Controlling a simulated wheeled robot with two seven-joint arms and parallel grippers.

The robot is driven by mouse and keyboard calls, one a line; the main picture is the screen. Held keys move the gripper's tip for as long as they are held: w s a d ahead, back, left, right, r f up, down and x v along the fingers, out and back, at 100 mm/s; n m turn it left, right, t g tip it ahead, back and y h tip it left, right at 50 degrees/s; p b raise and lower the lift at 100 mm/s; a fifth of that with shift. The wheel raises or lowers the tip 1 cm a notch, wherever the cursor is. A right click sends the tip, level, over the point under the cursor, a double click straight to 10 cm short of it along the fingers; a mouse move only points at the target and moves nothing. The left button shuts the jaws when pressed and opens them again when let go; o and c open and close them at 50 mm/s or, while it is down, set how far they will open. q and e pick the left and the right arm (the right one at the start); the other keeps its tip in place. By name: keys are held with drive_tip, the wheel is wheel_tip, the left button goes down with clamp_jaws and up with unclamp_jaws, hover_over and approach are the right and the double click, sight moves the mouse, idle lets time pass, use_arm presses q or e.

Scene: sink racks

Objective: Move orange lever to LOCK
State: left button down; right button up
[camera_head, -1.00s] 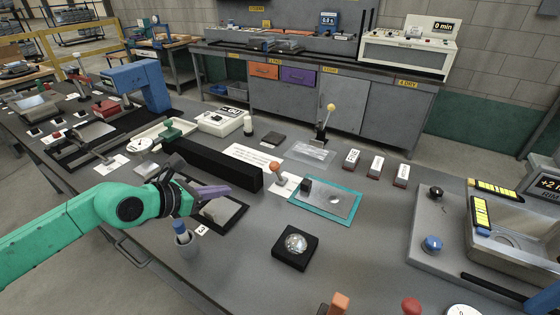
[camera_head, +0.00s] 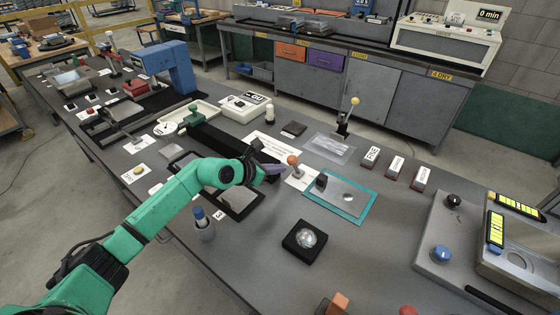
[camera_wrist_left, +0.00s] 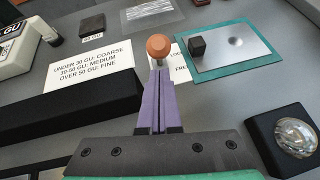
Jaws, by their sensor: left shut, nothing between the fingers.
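The orange-knobbed lever (camera_head: 293,160) stands on a white label card (camera_head: 299,181) on the bench, left of a teal-edged plate. In the left wrist view the orange knob (camera_wrist_left: 158,46) is straight ahead of my fingertips, with its stem partly hidden behind them. Printed words on the card are partly covered; "LOC" and "FREE" show in part. My left gripper (camera_head: 277,169) is shut and empty, its purple fingers close beside the lever; I cannot tell if they touch it. My right gripper is not in view.
The teal-edged plate (camera_head: 317,195) with a small black block lies right of the lever. A long black bar (camera_head: 215,141) lies to the left. A glass dome on a black base (camera_head: 305,240) sits in front. A blue-capped holder (camera_head: 203,227) stands near the front edge.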

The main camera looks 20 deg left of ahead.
use_arm(q)
drive_tip(key=shift+w+d+r, duration=0.1)
drive_tip(key=shift+w+d, duration=0.25)
drive_tip(key=shift+w, duration=0.15)
drive_tip(key=shift+r, duration=0.15)
